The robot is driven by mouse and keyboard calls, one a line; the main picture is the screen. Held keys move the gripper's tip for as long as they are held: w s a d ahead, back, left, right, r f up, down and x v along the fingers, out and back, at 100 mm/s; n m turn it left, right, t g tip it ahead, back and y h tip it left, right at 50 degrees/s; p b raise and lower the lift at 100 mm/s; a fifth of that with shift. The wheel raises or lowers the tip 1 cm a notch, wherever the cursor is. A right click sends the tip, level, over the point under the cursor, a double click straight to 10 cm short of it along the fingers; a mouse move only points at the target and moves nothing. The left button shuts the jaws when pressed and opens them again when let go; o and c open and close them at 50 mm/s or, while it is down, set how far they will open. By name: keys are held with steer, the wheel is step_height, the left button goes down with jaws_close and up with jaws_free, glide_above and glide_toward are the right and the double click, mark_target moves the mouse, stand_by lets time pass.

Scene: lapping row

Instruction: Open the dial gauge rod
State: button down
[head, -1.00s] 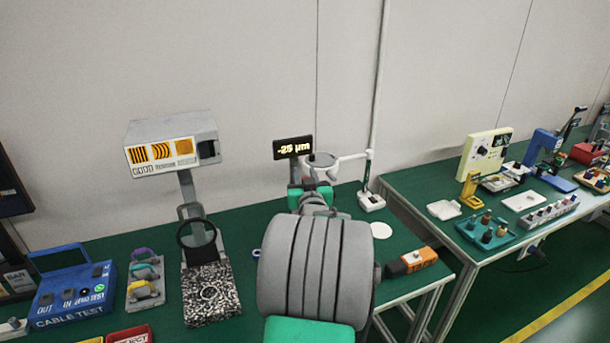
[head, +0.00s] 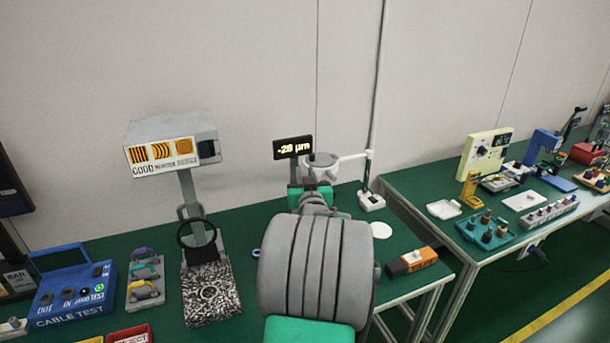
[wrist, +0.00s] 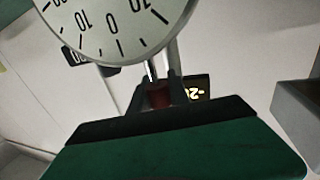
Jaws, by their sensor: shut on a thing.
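The dial gauge (wrist: 115,25) fills the upper left of the wrist view, its round white face marked 0 and 10. The thin silver dial gauge rod (wrist: 152,72) comes down below the face to a dark red part between my fingers. My gripper (wrist: 159,96) is shut on the rod at this red part. In the head view the round gauge body (head: 321,159) sits on a white stand arm (head: 353,156). My own arm hides the rod and most of the gripper there. The small black display (head: 294,147) beside the gauge reads about -28 µm.
A monitor box on a post (head: 174,145) stands left on the green bench, over a speckled plate (head: 210,294). A blue cable test box (head: 72,292) is further left. Open wall is behind.

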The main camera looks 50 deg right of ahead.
stand_by(0.4)
steer(key=shift+r, duration=1.55)
steer(key=c, duration=1.2)
jaws_free()
steer(key=shift+c, duration=0.2)
steer(key=shift+o, duration=0.2)
steer(key=b+v, duration=0.2)
steer(key=v, duration=0.5)
steer(key=shift+s+a, duration=0.3)
